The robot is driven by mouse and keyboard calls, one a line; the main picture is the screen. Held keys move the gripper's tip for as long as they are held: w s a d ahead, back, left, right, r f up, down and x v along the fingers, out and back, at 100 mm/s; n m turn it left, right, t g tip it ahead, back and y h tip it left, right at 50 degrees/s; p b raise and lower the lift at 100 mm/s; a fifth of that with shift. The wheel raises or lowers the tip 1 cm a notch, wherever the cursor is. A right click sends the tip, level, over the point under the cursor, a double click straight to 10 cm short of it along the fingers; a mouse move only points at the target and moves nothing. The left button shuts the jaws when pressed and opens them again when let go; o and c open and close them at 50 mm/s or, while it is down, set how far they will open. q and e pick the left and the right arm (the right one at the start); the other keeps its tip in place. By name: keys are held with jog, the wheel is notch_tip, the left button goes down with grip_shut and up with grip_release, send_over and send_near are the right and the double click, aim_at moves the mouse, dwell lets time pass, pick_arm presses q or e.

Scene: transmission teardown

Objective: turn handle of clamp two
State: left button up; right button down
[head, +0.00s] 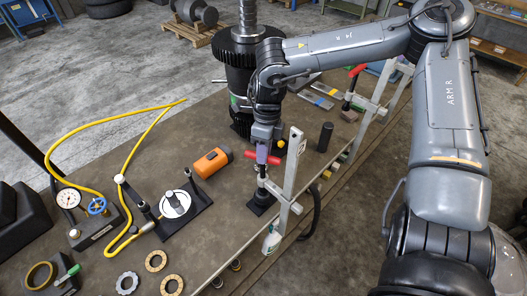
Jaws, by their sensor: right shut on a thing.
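A nearer clamp (292,172) with a light grey upright bar and a red T-handle (262,158) stands at the table's right edge. Its screw runs down to a dark foot pad on the table. My right gripper (263,149) points down from above and is shut on the middle of this red handle; the handle's two ends stick out on either side. A farther clamp (371,101) of the same kind, with its own red handle (357,71), stands at the same edge. I cannot read which clamp is numbered two. My left gripper is not in view.
A tall black gear assembly (238,82) stands behind my right gripper. An orange-and-black tool (212,162), a black cylinder (325,137) and a fixture plate (174,212) lie nearby. A yellow hose (129,159) and a gauge (68,199) are at left. Several rings lie at front.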

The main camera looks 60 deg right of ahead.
jog(key=m, duration=0.2)
jog(key=m+t, duration=0.1)
jog(key=m, duration=0.1)
jog(key=shift+a+r+m, duration=0.15)
jog(key=shift+m, duration=0.15)
jog(key=m+t, duration=0.1)
jog(key=m, duration=0.3)
jog(key=shift+s+a+m, duration=0.1)
jog(key=shift+m, duration=0.2)
jog(key=m+h, duration=0.1)
jog(key=m, duration=0.3)
jog(key=shift+a+m, duration=0.1)
jog(key=shift+m, duration=0.2)
jog(key=m, duration=0.3)
jog(key=shift+m+t+h, duration=0.3)
jog(key=shift+t+h, duration=0.1)
jog(key=m, duration=0.2)
jog(key=shift+a+m+h, duration=0.1)
jog(key=shift+m+h, duration=0.2)
jog(key=shift+m, duration=0.1)
jog(key=m+b, duration=0.1)
jog(key=m, duration=0.1)
jog(key=shift+m, duration=0.3)
jog(key=m+h+b, duration=0.1)
jog(key=m+b, duration=0.1)
jog(key=m, duration=0.2)
jog(key=shift+g, duration=0.3)
jog(key=shift+a+m+b, duration=0.1)
jog(key=shift+m+b, duration=0.45)
jog(key=shift+m, duration=0.55)
